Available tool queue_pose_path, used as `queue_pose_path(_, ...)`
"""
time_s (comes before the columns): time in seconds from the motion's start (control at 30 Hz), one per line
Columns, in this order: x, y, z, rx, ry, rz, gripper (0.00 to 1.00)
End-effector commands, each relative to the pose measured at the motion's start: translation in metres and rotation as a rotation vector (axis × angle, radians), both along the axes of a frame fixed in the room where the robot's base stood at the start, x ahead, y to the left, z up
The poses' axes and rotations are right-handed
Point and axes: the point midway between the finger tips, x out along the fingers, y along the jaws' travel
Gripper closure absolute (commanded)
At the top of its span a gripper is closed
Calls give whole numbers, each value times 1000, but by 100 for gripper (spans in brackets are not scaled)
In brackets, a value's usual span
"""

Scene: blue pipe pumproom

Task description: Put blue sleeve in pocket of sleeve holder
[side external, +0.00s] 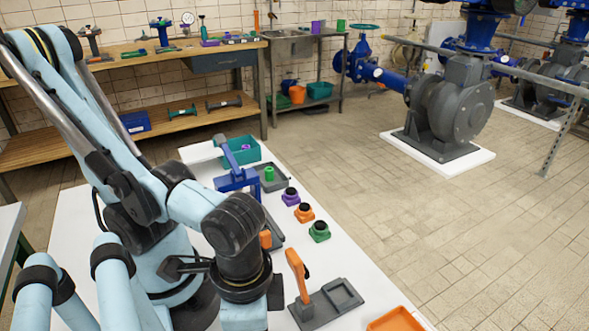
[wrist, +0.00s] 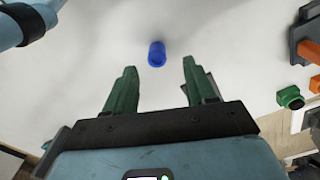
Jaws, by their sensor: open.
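The blue sleeve (wrist: 157,54) is a short blue cylinder on the white table in the wrist view. It shows between and slightly beyond the two green fingertips of my gripper (wrist: 160,65), apart from both. My gripper is open and empty. In the side view my arm hides the sleeve and the fingers. A grey plate (side external: 283,181) with a green sleeve (side external: 269,173) on it lies at the far part of the table. It may be the sleeve holder, but its pocket is too small to make out.
A teal bin (side external: 240,151) and a blue clamp frame (side external: 236,180) stand at the far end. Purple (side external: 290,197), orange (side external: 304,213) and green (side external: 319,232) black-topped blocks line the right edge. A grey fixture (side external: 325,306) with an orange handle and an orange tray (side external: 397,320) are nearer.

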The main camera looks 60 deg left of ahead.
Motion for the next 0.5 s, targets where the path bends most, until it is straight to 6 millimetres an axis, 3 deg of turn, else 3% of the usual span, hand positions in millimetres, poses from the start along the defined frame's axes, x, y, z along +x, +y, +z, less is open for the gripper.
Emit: queue_pose_path(0.5, -1, -5, -32, 0, 0, 0, 45)
